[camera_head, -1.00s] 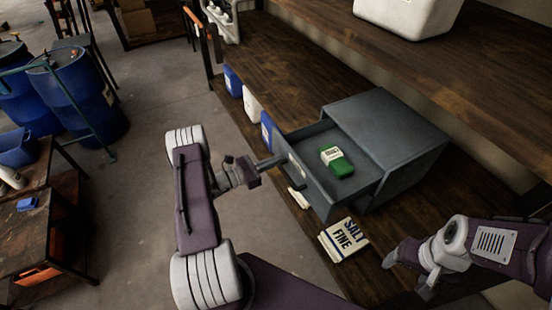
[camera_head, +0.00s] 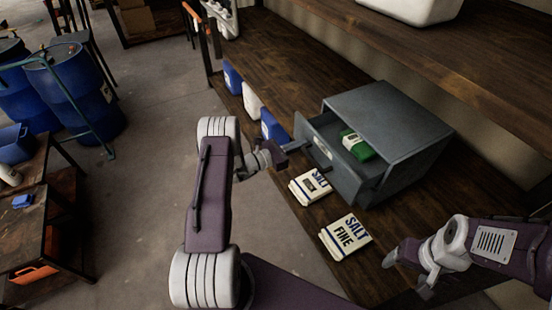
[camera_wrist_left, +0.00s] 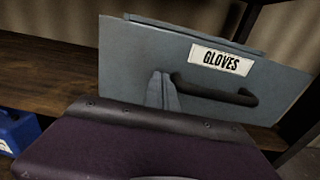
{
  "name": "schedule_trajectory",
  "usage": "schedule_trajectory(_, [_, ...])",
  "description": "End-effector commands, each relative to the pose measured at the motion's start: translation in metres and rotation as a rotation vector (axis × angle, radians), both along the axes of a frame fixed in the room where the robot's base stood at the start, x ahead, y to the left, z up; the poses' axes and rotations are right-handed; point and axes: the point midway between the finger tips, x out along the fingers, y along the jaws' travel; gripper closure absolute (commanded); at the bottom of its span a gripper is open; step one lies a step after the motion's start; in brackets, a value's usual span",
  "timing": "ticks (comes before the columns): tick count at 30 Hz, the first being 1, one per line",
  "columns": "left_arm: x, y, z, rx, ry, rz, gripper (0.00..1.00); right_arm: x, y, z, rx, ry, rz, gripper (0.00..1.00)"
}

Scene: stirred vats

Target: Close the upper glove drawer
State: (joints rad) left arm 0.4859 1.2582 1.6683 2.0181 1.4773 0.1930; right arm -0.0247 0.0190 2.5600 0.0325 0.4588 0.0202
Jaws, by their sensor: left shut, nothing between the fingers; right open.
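The grey drawer cabinet (camera_head: 392,125) stands on the wooden bench. Its upper glove drawer (camera_head: 321,156) is partly out, with a green box with a white label (camera_head: 358,146) inside. In the left wrist view the drawer front (camera_wrist_left: 145,62) carries a GLOVES label (camera_wrist_left: 221,60) and a dark bar handle (camera_wrist_left: 215,91). My left gripper (camera_head: 285,147) is shut and empty at the drawer front. Its fingers (camera_wrist_left: 163,90) show beside the handle's left end; whether they touch the front, I cannot tell. My right gripper (camera_head: 405,270) is open, low at the right, away from the cabinet.
Two salt packets, one nearer the cabinet (camera_head: 309,186) and one marked FINE (camera_head: 345,235), lie on the bench in front of it. Blue and white containers (camera_head: 252,103) line the bench edge. A shelf (camera_head: 440,60) overhangs behind. Blue drums (camera_head: 75,90) stand left on the floor.

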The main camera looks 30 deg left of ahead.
Motion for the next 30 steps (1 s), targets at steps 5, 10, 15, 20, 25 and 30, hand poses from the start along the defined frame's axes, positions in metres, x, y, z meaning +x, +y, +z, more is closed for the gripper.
schedule_trajectory(5, [0.034,-0.027,-0.006,0.001,-0.003,-0.004,1.0,0.0,0.0,-0.028,0.0,0.0,0.0,0.27])
schedule_trajectory(10, [0.061,-0.045,-0.005,0.0,-0.003,-0.002,1.0,0.0,0.0,-0.047,0.0,0.0,0.0,0.27])
schedule_trajectory(15, [0.079,-0.058,-0.004,0.0,-0.001,-0.001,1.0,0.0,0.0,-0.059,0.0,0.0,0.0,0.27])
schedule_trajectory(20, [0.088,-0.064,-0.002,0.0,0.0,0.001,1.0,0.0,0.0,-0.064,0.0,0.0,0.0,0.27])
schedule_trajectory(25, [0.092,-0.067,0.001,-0.001,-0.002,0.0,1.0,0.0,0.0,-0.065,0.0,0.0,0.0,0.27])
schedule_trajectory(30, [0.093,-0.067,0.002,-0.002,-0.004,0.0,1.0,0.0,0.0,-0.065,0.0,0.0,0.0,0.27])
